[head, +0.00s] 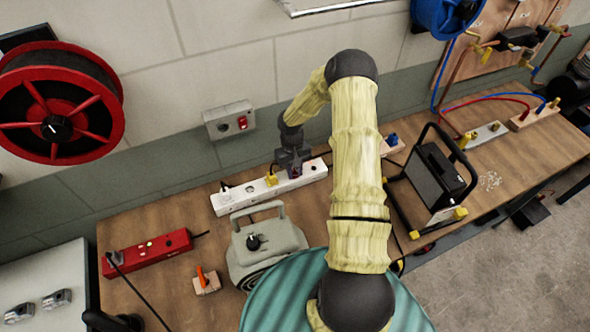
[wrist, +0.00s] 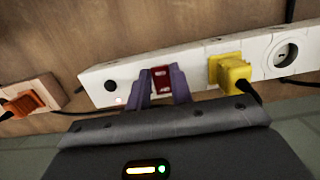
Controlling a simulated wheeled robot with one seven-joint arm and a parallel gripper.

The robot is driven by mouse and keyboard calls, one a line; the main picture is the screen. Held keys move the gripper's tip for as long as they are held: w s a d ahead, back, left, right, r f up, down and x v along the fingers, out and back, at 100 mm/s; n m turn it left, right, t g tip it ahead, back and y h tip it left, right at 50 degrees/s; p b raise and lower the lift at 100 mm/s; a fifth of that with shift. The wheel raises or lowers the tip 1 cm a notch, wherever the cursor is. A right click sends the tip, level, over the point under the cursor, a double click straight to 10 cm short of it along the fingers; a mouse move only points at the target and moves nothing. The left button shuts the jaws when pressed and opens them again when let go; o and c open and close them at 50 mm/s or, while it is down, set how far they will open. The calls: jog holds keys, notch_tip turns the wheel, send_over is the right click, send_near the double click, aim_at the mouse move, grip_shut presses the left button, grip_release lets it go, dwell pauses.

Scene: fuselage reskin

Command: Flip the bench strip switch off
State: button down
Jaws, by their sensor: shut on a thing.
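The white bench strip (head: 240,197) lies on the wooden bench near the wall. It also crosses the wrist view (wrist: 200,64), with a yellow plug (wrist: 232,74) and a round socket to the right. The strip's red rocker switch (wrist: 161,78) sits between my two fingers. My gripper (wrist: 163,85) is shut on this switch, with one finger on each side. In the head view my gripper (head: 293,172) is over the strip, right of the yellow plug, and hides the switch. A faint pinkish light (wrist: 118,100) shows near the strip's left end in the wrist view. The rocker's tilt is unclear.
A grey device with a handle (head: 268,240) stands in front of the strip. A red power strip (head: 148,252) lies at left. A black framed unit (head: 440,175) stands at right. A wall box with a red switch (head: 230,121) is above the bench. An orange plug (wrist: 22,104) is close by.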

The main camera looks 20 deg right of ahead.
jog(key=shift+w+d+r+g, duration=0.1)
jog(key=shift+w+g, duration=0.15)
jog(key=shift+g, duration=0.45)
jog(key=c, duration=1.2)
grip_release()
jog(key=shift+c, duration=0.2)
jog(key=shift+r, duration=0.1)
jog(key=b+v, duration=0.5)
jog(key=v, duration=0.6)
jog(key=shift+r, duration=0.4)
